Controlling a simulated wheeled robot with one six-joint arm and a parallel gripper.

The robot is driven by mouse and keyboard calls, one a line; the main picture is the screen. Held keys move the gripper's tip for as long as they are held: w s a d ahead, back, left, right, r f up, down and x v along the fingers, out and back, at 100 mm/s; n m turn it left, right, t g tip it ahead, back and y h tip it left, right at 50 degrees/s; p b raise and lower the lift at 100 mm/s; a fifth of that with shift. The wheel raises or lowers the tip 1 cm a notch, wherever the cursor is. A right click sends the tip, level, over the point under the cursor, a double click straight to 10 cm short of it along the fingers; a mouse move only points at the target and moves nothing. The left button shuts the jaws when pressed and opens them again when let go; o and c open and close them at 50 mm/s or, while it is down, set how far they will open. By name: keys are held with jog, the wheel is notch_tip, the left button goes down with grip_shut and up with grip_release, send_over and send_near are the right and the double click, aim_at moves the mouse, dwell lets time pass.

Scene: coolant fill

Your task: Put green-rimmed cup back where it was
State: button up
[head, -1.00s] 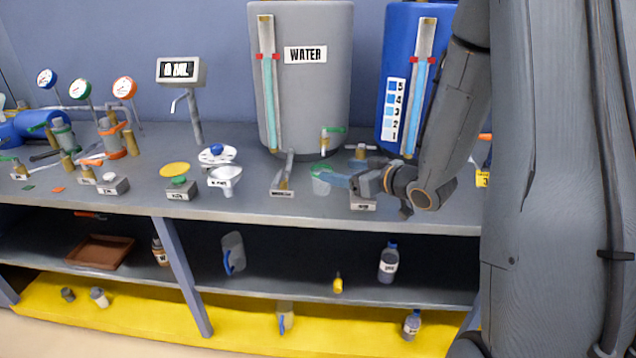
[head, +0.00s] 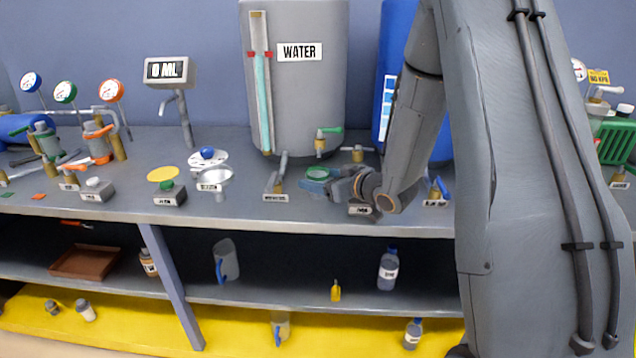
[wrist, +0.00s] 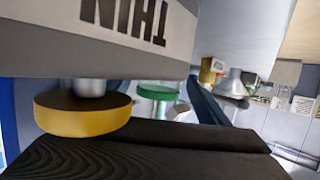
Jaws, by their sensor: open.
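The green-rimmed cup (head: 318,174) stands on the grey counter in front of the water tank, small and clear under its green ring. My gripper (head: 343,184) is open just to its right in the head view; I cannot tell whether the fingers touch the cup. In the wrist view, which is upside down, a green ring (wrist: 156,92) that looks like the cup's rim shows beyond the dark finger surface. The gripper hides part of the counter beside the cup.
A grey box with a yellow button (wrist: 85,112), labelled THIN, is close to my gripper. The water tank (head: 300,95) stands behind the cup, with a brass tap (head: 320,146). A lever valve (head: 276,180) and funnel (head: 214,180) are to the left.

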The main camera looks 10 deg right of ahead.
jog(key=shift+w+a+f, duration=0.2)
jog(key=shift+w+a, duration=0.1)
jog(key=shift+w, duration=0.3)
jog(key=c, duration=1.2)
jog(key=shift+c, duration=0.2)
